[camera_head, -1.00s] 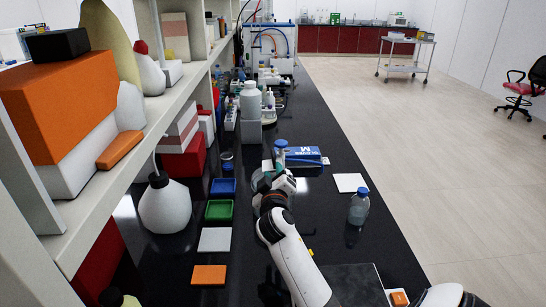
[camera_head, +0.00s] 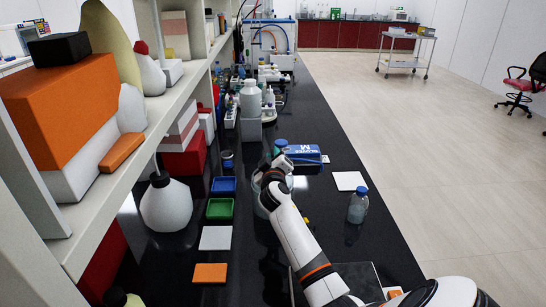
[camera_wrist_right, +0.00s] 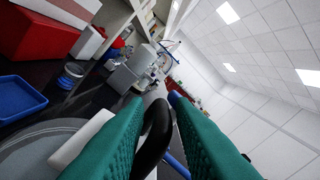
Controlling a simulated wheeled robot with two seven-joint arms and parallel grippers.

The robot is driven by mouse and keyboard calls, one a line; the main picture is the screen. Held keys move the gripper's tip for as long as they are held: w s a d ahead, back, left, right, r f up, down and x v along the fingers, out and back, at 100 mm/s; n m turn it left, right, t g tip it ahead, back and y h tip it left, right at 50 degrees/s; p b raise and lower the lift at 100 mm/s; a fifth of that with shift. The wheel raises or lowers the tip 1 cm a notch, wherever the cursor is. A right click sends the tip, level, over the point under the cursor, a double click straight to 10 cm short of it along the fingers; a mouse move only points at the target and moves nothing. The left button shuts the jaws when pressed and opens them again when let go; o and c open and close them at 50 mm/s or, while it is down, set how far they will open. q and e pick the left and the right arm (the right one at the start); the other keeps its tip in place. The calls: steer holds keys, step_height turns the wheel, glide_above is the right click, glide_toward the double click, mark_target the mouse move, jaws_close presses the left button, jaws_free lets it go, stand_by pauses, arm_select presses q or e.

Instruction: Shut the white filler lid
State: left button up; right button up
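The white filler lid cannot be told for sure. In the right wrist view a white block-like part (camera_wrist_right: 85,143) stands beside a grey round body (camera_wrist_right: 35,155) at lower left. A black curved loop (camera_wrist_right: 153,135) stands between the teal fingers of my right gripper (camera_wrist_right: 157,100). The fingers are apart; whether they touch the loop cannot be told. In the head view my right gripper (camera_head: 272,172) is over a pale round vessel (camera_head: 259,203) on the black bench, which my wrist partly hides. My left gripper is not in view.
A blue box (camera_head: 304,152) and a blue-capped bottle (camera_head: 358,206) stand beyond and right of my arm. The shelf (camera_head: 150,150) bounds the left side.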

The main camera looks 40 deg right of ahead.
steer(key=shift+a, duration=0.1)
jaws_close()
steer(key=shift+s+d+f+m+b, duration=0.2)
steer(key=shift+f+m+b, duration=0.25)
steer(key=shift+m+b, duration=0.45)
steer(key=shift+d+b, duration=0.15)
steer(key=shift+b, duration=0.25)
steer(key=shift+s+r+m, duration=0.1)
steer(key=shift+m, duration=0.2)
steer(key=shift+o, duration=1.4)
jaws_free()
steer(key=shift+d, duration=0.1)
steer(key=shift+o, duration=0.2)
steer(key=shift+s+d, duration=0.1)
steer(key=shift+s, duration=0.05)
